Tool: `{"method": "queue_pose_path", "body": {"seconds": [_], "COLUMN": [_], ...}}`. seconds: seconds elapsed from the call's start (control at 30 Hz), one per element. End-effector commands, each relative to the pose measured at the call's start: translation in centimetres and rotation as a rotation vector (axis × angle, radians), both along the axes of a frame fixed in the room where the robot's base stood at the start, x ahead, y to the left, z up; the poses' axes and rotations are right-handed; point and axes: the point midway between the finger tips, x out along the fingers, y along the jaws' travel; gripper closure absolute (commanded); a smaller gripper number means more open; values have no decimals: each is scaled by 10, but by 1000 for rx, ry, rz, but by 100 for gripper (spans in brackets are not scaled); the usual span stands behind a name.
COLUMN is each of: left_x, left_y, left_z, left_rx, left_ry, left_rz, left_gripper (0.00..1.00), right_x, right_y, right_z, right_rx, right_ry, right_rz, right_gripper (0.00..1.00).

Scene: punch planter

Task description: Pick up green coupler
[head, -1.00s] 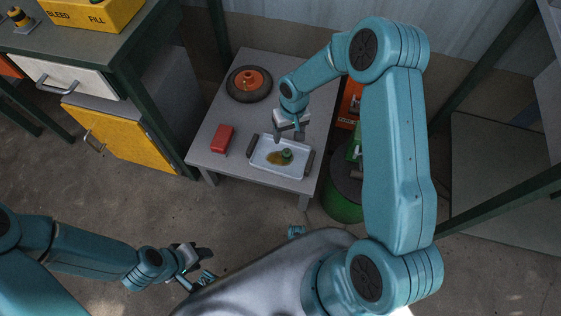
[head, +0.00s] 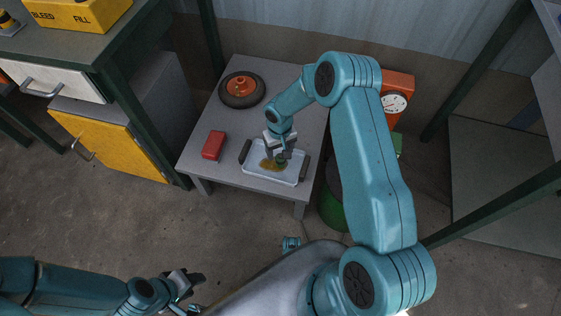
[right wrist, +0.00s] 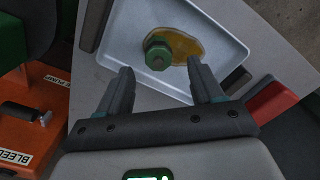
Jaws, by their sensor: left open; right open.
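The green coupler (right wrist: 158,54) sits in a white tray (right wrist: 118,34), at the edge of a yellow-brown puddle (right wrist: 186,46). In the head view the tray (head: 258,174) is on a low grey table, and the coupler (head: 281,163) is partly hidden by my right gripper. My right gripper (head: 278,152) is over the tray; in the right wrist view its open fingers (right wrist: 163,86) point toward the coupler, which lies beyond the fingertips and between their lines. My left gripper (head: 193,285) is open and empty over the floor at lower left.
A red block (head: 213,145) and a wheel with an orange hub (head: 242,89) are on the low table (head: 222,178). An orange unit with a gauge (head: 397,91) and a green drum (head: 333,211) stand to the right. A workbench with a yellow cabinet (head: 105,148) is at left.

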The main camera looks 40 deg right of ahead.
Motion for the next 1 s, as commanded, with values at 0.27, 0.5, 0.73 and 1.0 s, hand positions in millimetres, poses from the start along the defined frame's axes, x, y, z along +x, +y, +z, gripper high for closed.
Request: {"method": "queue_pose_path", "body": {"seconds": [0.27, 0.5, 0.73, 1.0], "left_x": [0, 0, 0, 0], "left_y": [0, 0, 0, 0], "left_z": [-10, -16, -16, -16], "left_rx": [0, 0, 0, 0], "left_ry": [0, 0, 0, 0], "left_rz": [0, 0, 0, 0], "left_gripper": [57, 57, 57, 57], "right_x": [-5, -5, -5, -5], "right_y": [-1, -1, -1, -1], "right_z": [-29, -55, -54, -54], "right_rx": [1, 0, 0, 0], "right_ry": [2, -1, -1, -1], "right_rz": [2, 2, 3, 3], "right_gripper": [34, 34, 57, 91]}}
